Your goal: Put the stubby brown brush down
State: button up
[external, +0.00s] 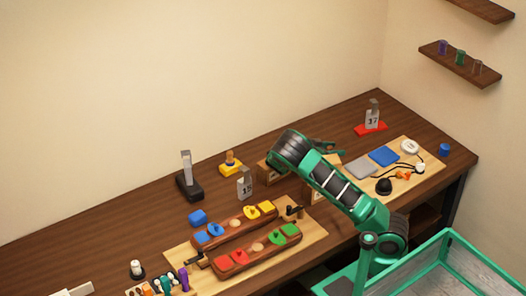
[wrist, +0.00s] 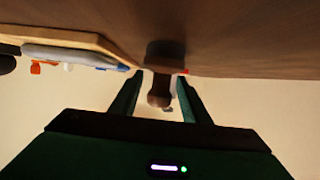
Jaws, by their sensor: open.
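A short brown piece, which looks like the stubby brown brush (wrist: 158,92), shows in the wrist view, where the picture is upside down. Its wider end meets the dark wooden table (wrist: 240,35) and its narrower end points away from it. My gripper's green fingers (wrist: 159,98) stand apart on either side of it, with a visible gap. In the external view my gripper (external: 328,147) is low over the table's back half, beyond my arm. I cannot make out the brush there.
A red-based stand tagged 17 (external: 371,127) is behind to the right. A light board (external: 428,178) with grey and blue pads and cords lies right of my arm. Wooden boxes (external: 268,172) are close by. A board with coloured blocks (external: 185,256) lies front left.

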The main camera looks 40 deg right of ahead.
jog(key=v, duration=1.1)
jog(key=shift+d, duration=0.15)
